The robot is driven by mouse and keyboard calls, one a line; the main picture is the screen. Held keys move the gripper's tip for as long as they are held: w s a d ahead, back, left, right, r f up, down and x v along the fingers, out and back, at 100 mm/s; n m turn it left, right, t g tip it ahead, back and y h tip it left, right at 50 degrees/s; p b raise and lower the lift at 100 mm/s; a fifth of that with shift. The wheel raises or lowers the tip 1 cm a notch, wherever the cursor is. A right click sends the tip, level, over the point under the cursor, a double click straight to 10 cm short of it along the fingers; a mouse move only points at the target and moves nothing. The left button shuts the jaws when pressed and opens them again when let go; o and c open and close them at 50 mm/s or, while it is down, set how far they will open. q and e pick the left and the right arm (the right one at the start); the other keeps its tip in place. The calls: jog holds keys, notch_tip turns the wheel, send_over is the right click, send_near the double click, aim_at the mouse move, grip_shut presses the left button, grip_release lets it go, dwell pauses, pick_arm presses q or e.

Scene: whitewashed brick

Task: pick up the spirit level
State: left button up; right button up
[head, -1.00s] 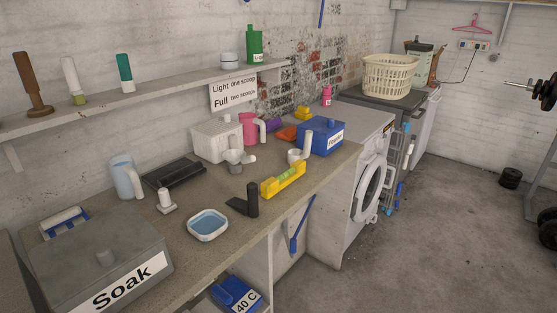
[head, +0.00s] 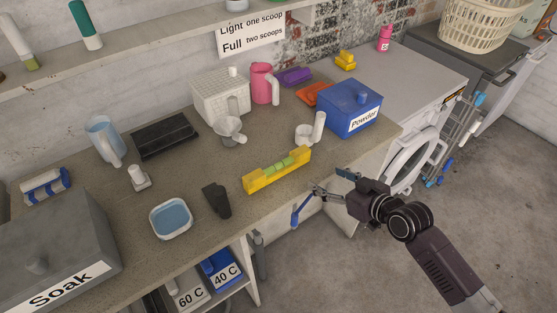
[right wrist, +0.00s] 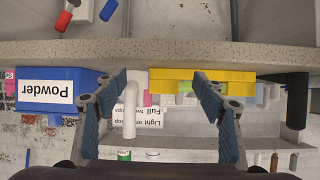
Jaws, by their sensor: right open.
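The spirit level (head: 262,182) is yellow with a green vial part in its middle. It lies on the counter near the front edge, and its yellow side also shows in the right wrist view (right wrist: 175,74). My right gripper (head: 331,182) is open and empty, just off the counter's front edge, to the right of the level and apart from it. In the right wrist view its two blue-padded fingers (right wrist: 160,88) are spread, with part of the level beyond them. My left gripper is not in view.
The counter (head: 170,190) also holds a dark upright block (head: 216,200) and a blue-filled dish (head: 170,219) left of the level. A white scoop (head: 312,131) and the blue Powder box (head: 352,110) stand behind and right. Open floor lies in front.

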send_near(304, 155)
jog(key=f, duration=0.1)
jog(key=shift+t+y, duration=0.3)
jog(key=shift+y, duration=0.2)
jog(key=p+x, duration=0.2)
jog(key=x, duration=0.4)
jog(key=shift+w+r, duration=0.15)
jog(key=shift+r, duration=0.05)
jog(key=shift+w+a+f+n, duration=0.3)
jog(key=shift+w+f, duration=0.05)
jog(key=shift+w, duration=0.05)
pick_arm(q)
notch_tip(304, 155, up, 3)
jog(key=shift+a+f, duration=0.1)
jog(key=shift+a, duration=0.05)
pick_arm(e)
jog(key=shift+c, duration=0.2)
jog(key=shift+c, duration=1.4)
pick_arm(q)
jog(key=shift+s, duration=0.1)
pick_arm(e)
jog(key=c, duration=1)
